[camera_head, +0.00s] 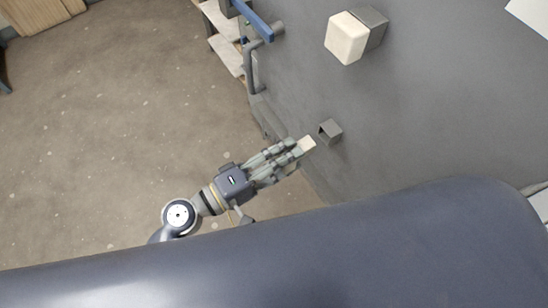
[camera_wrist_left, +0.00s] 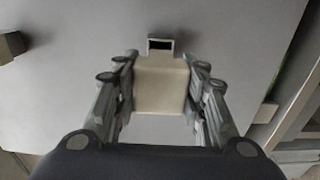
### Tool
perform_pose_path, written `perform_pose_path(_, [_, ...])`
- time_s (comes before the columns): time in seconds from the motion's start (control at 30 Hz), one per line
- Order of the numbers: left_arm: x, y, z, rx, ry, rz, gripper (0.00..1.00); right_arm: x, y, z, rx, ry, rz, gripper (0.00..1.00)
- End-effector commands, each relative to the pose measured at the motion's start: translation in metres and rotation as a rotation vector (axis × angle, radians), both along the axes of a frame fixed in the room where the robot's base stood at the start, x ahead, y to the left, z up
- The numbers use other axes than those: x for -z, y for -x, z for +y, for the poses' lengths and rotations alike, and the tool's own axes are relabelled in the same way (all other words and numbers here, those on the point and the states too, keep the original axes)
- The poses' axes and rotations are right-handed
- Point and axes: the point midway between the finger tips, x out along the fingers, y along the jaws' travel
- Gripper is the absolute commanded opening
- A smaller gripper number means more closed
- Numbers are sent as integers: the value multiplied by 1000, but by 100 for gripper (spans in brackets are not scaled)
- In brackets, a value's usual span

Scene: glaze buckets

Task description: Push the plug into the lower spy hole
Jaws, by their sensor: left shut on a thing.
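My left gripper (camera_head: 298,149) is shut on a cream plug (camera_head: 307,144), which sticks out past the fingertips. The plug (camera_wrist_left: 161,84) fills the space between the two fingers in the left wrist view. The lower spy hole (camera_head: 329,131) is a small square grey opening on the grey kiln wall. It is just beyond and to the right of the plug in the head view, with a small gap between them. In the left wrist view the dark hole (camera_wrist_left: 160,45) shows just above the plug's far edge. My right gripper is not in view.
A second cream block (camera_head: 346,38) sits in a grey square fitting (camera_head: 373,24) higher on the same wall. A blue handle (camera_head: 254,20) and grey latch parts (camera_head: 252,66) stand along the wall's left edge. Speckled brown floor (camera_head: 110,120) is open at left.

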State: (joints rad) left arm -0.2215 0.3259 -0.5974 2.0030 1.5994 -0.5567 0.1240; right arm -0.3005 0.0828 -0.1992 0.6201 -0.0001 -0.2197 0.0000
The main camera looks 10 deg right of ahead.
Motion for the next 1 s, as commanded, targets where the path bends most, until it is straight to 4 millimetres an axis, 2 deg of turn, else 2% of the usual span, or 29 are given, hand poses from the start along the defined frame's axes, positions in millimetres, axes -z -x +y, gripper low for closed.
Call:
perform_pose_path(0.1, [-4, -4, -13, 1, 3, -1, 13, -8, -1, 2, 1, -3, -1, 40])
perform_pose_path(1.0, [-1, -6, -19, 2, 1, -1, 13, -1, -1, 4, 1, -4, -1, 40])
